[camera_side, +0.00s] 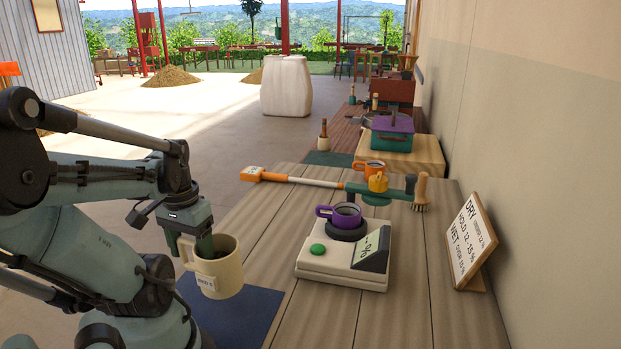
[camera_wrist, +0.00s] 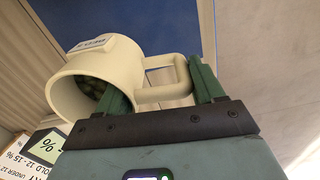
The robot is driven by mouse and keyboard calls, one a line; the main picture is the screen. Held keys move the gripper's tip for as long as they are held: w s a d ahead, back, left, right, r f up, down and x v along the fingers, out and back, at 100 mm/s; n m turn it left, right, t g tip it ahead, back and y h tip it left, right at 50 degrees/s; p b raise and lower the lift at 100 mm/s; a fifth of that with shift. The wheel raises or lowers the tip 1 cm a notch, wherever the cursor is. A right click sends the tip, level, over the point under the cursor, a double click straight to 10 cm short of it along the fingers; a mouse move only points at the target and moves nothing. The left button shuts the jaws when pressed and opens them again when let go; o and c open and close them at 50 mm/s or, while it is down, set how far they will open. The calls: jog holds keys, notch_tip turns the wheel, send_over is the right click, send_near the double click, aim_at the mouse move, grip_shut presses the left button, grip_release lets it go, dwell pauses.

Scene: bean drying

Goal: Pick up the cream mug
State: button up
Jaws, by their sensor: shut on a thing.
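The cream mug (camera_side: 222,272) has a small label on its side and hangs in my gripper (camera_side: 196,250) at the left of the table. In the wrist view the mug (camera_wrist: 118,62) lies to the left with its open mouth toward the camera. Dark contents show inside it. My gripper's green fingers (camera_wrist: 165,92) are shut on the mug, one finger inside the mouth and one out by the handle. In the side view the mug looks upright and shows in front of the blue mat (camera_side: 245,312); its exact height is hard to tell.
A white scale (camera_side: 318,264) bears a purple mug (camera_side: 338,214). A sign (camera_side: 468,238) leans near the wall at right. The table's front planks are clear.

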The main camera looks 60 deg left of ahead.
jog(key=w+d+r, duration=0.2)
jog(key=d, duration=0.1)
jog(key=w+d+r, duration=0.2)
jog(key=d, duration=0.1)
jog(key=w+d+r, duration=0.2)
jog(key=d, duration=0.1)
jog(key=shift+d+r, duration=0.1)
jog(key=shift+r, duration=0.1)
jog(key=w+d+r+m, duration=0.2)
jog(key=w+d+m, duration=0.2)
jog(key=w, duration=0.5)
jog(key=w+d+r+m, duration=0.1)
jog(key=w+d+m, duration=0.3)
jog(key=w, duration=0.5)
jog(key=s+a+f+n, duration=0.1)
jog(key=s+a+n, duration=0.1)
jog(key=s, duration=0.4)
jog(key=s+a+f+n, duration=0.1)
jog(key=s+a+n, duration=0.2)
jog(key=s, duration=0.3)
jog(key=s+a+f+n, duration=0.1)
jog(key=s+a+n, duration=0.2)
jog(key=s, duration=0.3)
